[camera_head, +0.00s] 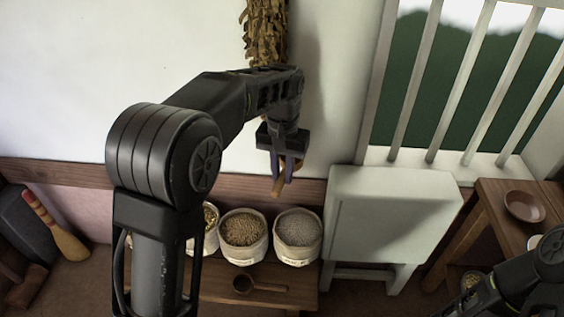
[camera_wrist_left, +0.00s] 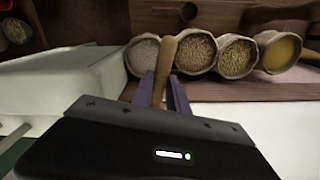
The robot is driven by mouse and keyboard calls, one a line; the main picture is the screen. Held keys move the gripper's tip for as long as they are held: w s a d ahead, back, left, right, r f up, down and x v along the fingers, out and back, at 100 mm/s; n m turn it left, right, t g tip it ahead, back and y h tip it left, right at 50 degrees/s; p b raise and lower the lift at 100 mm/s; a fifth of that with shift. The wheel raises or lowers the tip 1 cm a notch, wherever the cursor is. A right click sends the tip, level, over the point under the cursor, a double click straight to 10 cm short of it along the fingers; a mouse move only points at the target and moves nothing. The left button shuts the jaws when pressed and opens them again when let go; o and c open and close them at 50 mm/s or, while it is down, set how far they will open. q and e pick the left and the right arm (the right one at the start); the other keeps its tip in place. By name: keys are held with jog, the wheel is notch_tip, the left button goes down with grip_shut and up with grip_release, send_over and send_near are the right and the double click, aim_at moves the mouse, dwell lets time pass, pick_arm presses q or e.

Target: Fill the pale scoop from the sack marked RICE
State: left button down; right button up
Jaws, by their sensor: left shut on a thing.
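My left gripper (camera_head: 283,168) is shut on a pale tan wooden handle (camera_head: 279,186), above and behind the sacks in the head view. The handle also shows between the fingers in the left wrist view (camera_wrist_left: 166,62). It looks like the pale scoop's, but no bowl can be made out. The wrist view shows another sack of brownish grain (camera_wrist_left: 237,56). The labels are too small to read. My right gripper cannot be seen.
A dark scoop (camera_head: 262,287) lies on the wooden bench in front of the sacks. A pale box-like stand (camera_head: 390,215) is right of them. A brown dish (camera_head: 524,206) sits on a table farther right. A dried bundle (camera_head: 265,35) hangs on the wall.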

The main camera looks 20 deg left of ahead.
pick_arm(q)
jog(key=d+f+n+p, duration=1)
jog(key=f+n+p, duration=0.2)
jog(key=f, duration=0.2)
jog(key=shift+w+d+f, duration=0.2)
jog(key=shift+w+f, duration=0.05)
jog(key=shift+f, duration=0.15)
jog(key=s+a+f+t+h+b, duration=0.1)
jog(key=a+f+t+h+b, duration=0.2)
jog(key=h+b, duration=0.9)
jog(key=shift+s+a+f+b, duration=0.3)
jog(key=shift+a+f+b, duration=1.2)
jog(key=shift+b, duration=1.75)
